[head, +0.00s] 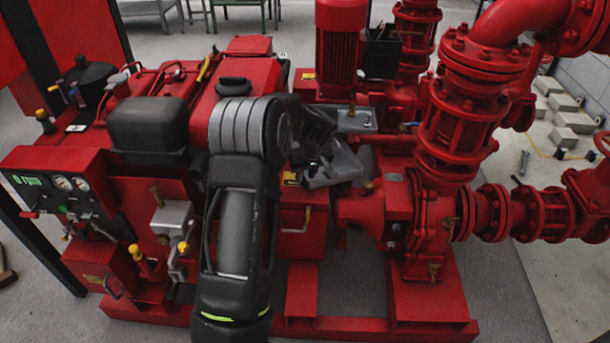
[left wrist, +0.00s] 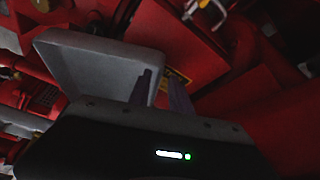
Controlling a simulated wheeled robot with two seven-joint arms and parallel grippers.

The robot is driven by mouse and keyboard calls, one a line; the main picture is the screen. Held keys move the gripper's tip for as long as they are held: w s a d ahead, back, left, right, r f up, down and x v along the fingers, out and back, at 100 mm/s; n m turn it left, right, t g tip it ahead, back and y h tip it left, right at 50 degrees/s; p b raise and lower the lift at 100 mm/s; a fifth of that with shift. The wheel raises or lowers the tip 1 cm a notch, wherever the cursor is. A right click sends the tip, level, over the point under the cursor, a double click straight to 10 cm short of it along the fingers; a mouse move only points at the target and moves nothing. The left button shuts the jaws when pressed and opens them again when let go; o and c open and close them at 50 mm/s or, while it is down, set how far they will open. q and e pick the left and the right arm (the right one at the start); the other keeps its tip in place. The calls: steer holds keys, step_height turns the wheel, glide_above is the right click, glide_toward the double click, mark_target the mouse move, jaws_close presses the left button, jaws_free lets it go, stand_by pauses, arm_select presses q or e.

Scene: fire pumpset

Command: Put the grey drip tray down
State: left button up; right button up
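The grey drip tray (head: 343,164) is a shallow grey pan beside the left gripper, above the red base and left of the red pump casing. In the left wrist view the tray (left wrist: 90,65) lies tilted in the picture, its open side showing. My left gripper (left wrist: 161,92) has one finger inside the tray and the other outside, with the tray's side wall between them, so it looks shut on that wall. In the head view my arm partly covers the gripper (head: 312,158), and its fingertips are hard to make out. My right gripper is not in view.
Another grey tray-like piece (head: 352,119) is under the red motor (head: 340,45). A black open box (head: 382,52) stands behind it. Red pipes and valves (head: 455,130) crowd the right. The control panel (head: 60,185) is at left. Grey floor (head: 500,290) is clear at lower right.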

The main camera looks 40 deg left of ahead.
arm_select(q)
steer(key=p+v, duration=0.1)
steer(key=v, duration=0.9)
steer(key=shift+r+p, duration=0.25)
steer(key=shift+p, duration=0.05)
steer(key=shift+s, duration=0.1)
steer(key=s+d+f+m+h, duration=0.3)
steer(key=d+f, duration=0.8)
steer(key=d, duration=0.1)
steer(key=s+d+f+m+h, duration=0.3)
steer(key=s+d+f, duration=0.1)
steer(key=d+f, duration=0.7)
steer(key=s+d+f+m+h, duration=0.1)
steer(key=s+d+f+m, duration=0.1)
steer(key=s+d, duration=0.6)
steer(key=s+d+f+m+g+h, duration=0.1)
steer(key=s+d+f, duration=0.3)
steer(key=s+d, duration=0.5)
steer(key=shift+s+d+f+m+g, duration=0.25)
steer(key=shift+s+m, duration=0.35)
steer(key=shift+s, duration=0.45)
steer(key=shift+a, duration=0.1)
